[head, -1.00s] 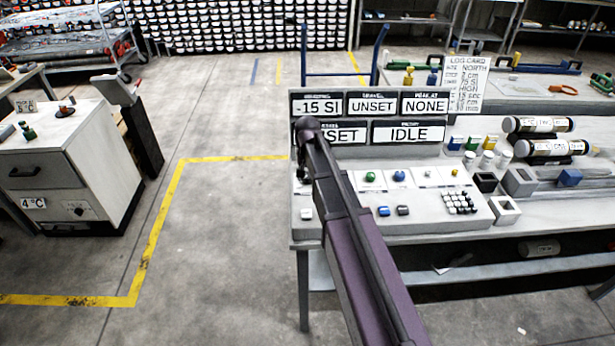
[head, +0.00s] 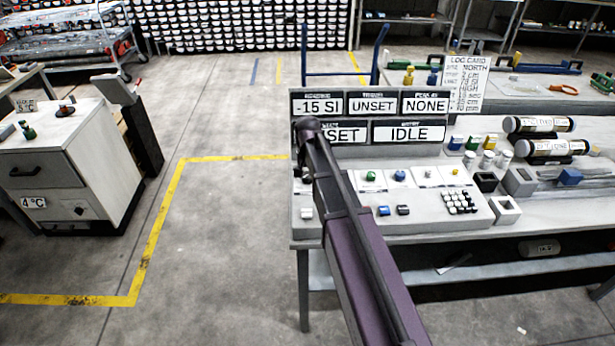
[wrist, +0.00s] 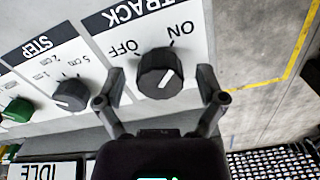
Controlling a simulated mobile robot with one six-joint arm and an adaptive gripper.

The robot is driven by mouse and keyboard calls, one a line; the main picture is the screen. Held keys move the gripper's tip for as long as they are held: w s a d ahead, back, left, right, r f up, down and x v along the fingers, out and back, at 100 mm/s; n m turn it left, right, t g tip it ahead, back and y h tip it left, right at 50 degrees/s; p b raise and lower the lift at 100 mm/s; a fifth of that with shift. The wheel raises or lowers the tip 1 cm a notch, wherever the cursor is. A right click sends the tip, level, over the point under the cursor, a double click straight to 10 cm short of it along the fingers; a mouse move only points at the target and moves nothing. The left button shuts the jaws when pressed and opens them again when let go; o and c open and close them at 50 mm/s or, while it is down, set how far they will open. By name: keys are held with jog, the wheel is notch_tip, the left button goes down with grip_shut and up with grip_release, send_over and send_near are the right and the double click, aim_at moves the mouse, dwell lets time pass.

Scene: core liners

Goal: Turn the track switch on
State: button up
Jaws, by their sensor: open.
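The track switch is a round black knob (wrist: 158,72) on a white panel marked TRACK (wrist: 122,18), in the middle of the wrist view. OFF and ON are printed beside it, and a white pointer line shows on its face. I cannot tell for sure which mark it points to. My gripper (wrist: 161,87) is open, with one finger on each side of the knob. Gaps show between the fingers and the knob; I cannot judge the depth.
A black STEP knob (wrist: 70,95) and a green knob (wrist: 16,111) stand left of it in the wrist view. In the head view, the console (head: 470,222) carries buttons, a keypad (head: 460,202) and display panels (head: 408,132). Open floor (head: 225,240) lies to the left.

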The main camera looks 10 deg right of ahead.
aim_at(308, 175)
jog(key=shift+n, duration=0.5)
jog(key=n, duration=0.3)
jog(key=shift+n, duration=0.3)
jog(key=n, duration=0.4)
jog(key=shift+d, duration=0.1)
jog(key=n, duration=0.5)
jog(key=shift+w, duration=0.1)
jog(key=n, duration=0.4)
jog(key=shift+r+n, duration=0.1)
jog(key=shift+n, duration=0.2)
notch_tip(308, 175, up, 14)
jog(key=p, duration=1.4)
jog(key=s+r+m+p, duration=0.2)
jog(key=s+m, duration=0.4)
jog(key=s, duration=0.4)
jog(key=s+r+m+p, duration=0.3)
jog(key=s+m, duration=0.4)
jog(key=s, duration=0.3)
jog(key=shift+s+r, duration=0.15)
jog(key=shift+s, duration=0.15)
